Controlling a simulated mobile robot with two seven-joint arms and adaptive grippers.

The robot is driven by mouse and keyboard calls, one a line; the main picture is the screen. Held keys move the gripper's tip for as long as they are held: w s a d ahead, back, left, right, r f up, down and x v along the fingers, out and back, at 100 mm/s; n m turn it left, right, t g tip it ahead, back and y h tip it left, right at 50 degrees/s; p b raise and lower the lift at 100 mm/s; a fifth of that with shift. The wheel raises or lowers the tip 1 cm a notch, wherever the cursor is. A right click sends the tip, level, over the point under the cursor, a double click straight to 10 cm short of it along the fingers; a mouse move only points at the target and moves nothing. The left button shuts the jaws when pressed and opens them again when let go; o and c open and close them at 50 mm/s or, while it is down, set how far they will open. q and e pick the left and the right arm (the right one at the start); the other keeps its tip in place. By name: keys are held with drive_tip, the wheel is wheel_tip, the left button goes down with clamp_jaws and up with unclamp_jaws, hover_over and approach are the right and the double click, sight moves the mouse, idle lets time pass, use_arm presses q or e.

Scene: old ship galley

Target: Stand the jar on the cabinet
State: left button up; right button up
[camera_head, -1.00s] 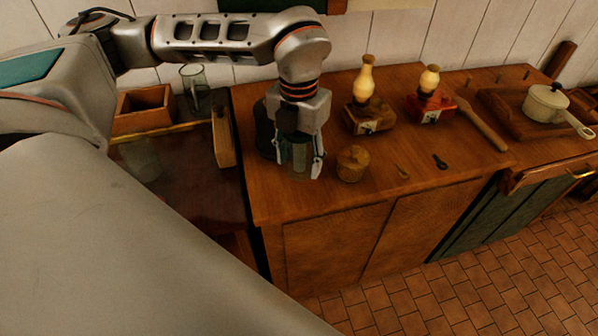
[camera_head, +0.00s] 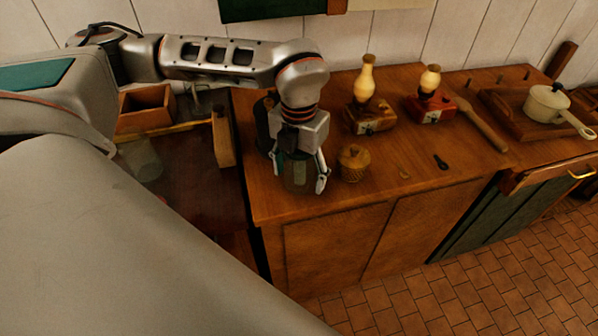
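My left gripper (camera_head: 299,176) points down over the front left part of the wooden cabinet (camera_head: 305,208). Its fingers are on either side of a clear, greyish glass jar (camera_head: 300,177), and it appears shut on it. The jar looks upright, and its upper part is hidden by the gripper. I cannot tell whether its base touches the cabinet top. My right gripper is not in view.
A round wooden pot (camera_head: 352,164) stands just right of the jar. A dark key-like piece (camera_head: 441,162) lies to the right. Another glass (camera_head: 143,160) stands on the lower surface at left.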

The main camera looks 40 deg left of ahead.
use_arm(q)
drive_tip(key=shift+r, duration=0.2)
wheel_tip(320, 180, up, 12)
drive_tip(key=shift+f+p, duration=0.1)
drive_tip(key=shift+p, duration=0.2)
drive_tip(key=shift+s, duration=0.1)
idle(0.6)
